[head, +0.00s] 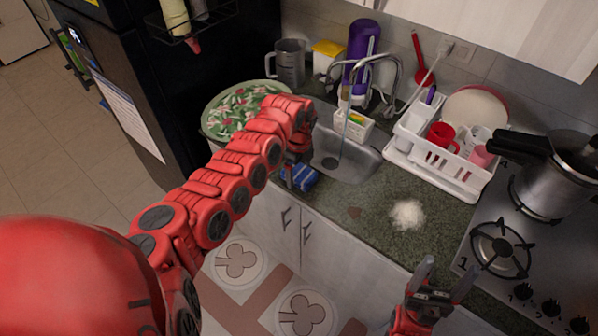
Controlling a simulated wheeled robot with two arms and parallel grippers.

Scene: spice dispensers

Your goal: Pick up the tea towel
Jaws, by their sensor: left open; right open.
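A small blue folded cloth (301,179), which looks like the tea towel, lies at the counter's front edge by the sink. My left gripper (292,168) is open and points down at the cloth's left end. My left arm hides part of that gripper, and I cannot tell whether its fingers touch the cloth. My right gripper (445,277) is open and empty, near the counter's front edge at the lower right.
The sink (352,166) is behind the cloth, and a white dish rack (462,172) with cups stands to its right. A pile of white powder (407,214) lies on the counter. A pressure cooker (553,182) stands on the stove (540,255) at right. A round floral-patterned thing (236,108) is at left.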

